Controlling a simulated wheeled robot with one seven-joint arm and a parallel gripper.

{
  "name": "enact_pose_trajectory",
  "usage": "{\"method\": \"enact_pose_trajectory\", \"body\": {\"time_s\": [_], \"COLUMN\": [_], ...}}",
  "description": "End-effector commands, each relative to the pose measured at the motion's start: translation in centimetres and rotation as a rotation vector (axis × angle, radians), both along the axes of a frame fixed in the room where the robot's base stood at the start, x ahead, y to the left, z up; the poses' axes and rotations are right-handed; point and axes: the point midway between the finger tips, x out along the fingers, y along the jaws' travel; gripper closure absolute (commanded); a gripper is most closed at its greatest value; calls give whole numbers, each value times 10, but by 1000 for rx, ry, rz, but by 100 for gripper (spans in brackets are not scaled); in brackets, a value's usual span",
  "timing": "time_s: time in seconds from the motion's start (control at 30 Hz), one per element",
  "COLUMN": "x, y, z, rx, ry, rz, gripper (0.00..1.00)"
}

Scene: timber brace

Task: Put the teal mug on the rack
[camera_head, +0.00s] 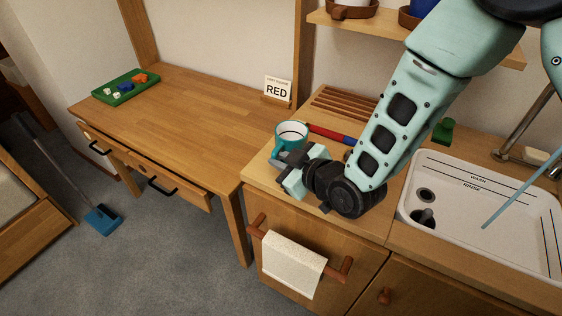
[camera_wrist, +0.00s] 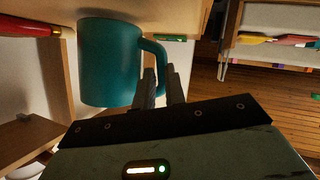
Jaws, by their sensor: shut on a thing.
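The teal mug (camera_head: 291,131) is upright at the left end of the wooden counter in the head view, its open rim facing up. My gripper (camera_head: 284,160) is at its near side, shut on its handle. In the wrist view the mug (camera_wrist: 107,62) fills the upper left, and the fingers of my gripper (camera_wrist: 160,88) close around the handle. I cannot tell whether the mug's base touches the counter. The slatted wooden rack (camera_head: 342,102) lies at the back of the counter, behind and right of the mug; my arm is in front of its right part.
A red and blue rod-like object (camera_head: 330,133) lies between the mug and the rack. The sink (camera_head: 480,205) is to the right. A sign reading RED (camera_head: 278,88) stands left of the rack. The desk (camera_head: 180,115) is mostly clear, with a green tray (camera_head: 125,88).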

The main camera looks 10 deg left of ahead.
Motion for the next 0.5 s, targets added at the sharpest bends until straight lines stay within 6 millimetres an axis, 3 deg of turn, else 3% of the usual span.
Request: {"method": "enact_pose_trajectory", "body": {"time_s": [0.27, 0.3, 0.37, 0.5], "x": [0, 0, 0, 0], "y": [0, 0, 0, 0], "z": [-8, -9, -9, -9], "rx": [2, 0, 0, 0], "ry": [-3, -1, -1, -1], "rz": [0, 1, 1, 1], "gripper": [100, 85, 69, 66]}}
